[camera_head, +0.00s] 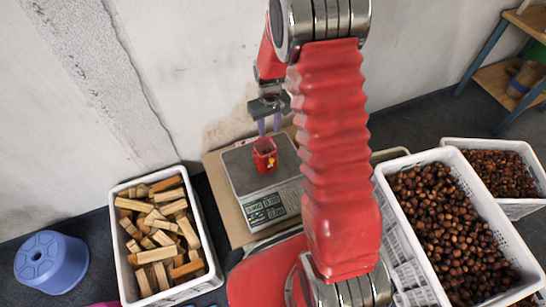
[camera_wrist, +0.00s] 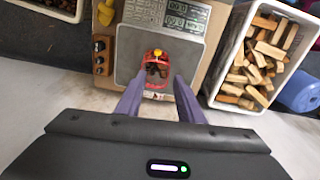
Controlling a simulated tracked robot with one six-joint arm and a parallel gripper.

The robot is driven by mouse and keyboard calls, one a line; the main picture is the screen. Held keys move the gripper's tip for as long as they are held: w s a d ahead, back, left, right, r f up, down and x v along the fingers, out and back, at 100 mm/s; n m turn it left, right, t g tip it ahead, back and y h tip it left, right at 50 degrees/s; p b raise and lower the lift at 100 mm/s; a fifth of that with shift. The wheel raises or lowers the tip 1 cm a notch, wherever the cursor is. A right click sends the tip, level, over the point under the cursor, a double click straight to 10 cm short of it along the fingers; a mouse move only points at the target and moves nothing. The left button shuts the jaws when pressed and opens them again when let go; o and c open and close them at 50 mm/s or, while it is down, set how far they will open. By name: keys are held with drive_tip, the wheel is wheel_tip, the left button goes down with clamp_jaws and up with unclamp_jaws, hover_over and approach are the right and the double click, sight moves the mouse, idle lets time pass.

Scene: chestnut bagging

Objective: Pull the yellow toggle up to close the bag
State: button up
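A small red bag (camera_head: 264,147) stands on the metal plate of a scale (camera_head: 242,168). The wrist view shows the bag (camera_wrist: 143,75) from above, its mouth open and dark brown contents inside. A small yellow spot, apparently the toggle (camera_wrist: 157,53), shows on the bag's side away from my gripper; a yellow patch (camera_head: 271,162) shows low on its front in the head view. In the head view my gripper (camera_head: 269,126) is just above the bag. Whether the fingers touch the bag cannot be told.
The scale sits on a brown board (camera_head: 216,168) against the wall. A white crate of wood pieces (camera_head: 206,237) stands left, beside a blue stool (camera_head: 50,262). White crates of chestnuts (camera_head: 499,228) stand right. A yellow object (camera_wrist: 105,12) and brown items (camera_wrist: 99,58) lie beside the scale.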

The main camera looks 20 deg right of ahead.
hover_over(272, 160)
wheel_tip(272, 160, down, 6)
drive_tip(key=shift+r, duration=0.2)
drive_tip(key=shift+f, duration=0.1)
drive_tip(key=shift+f, duration=6.8)
drive_tip(key=shift+c, duration=0.7)
clamp_jaws()
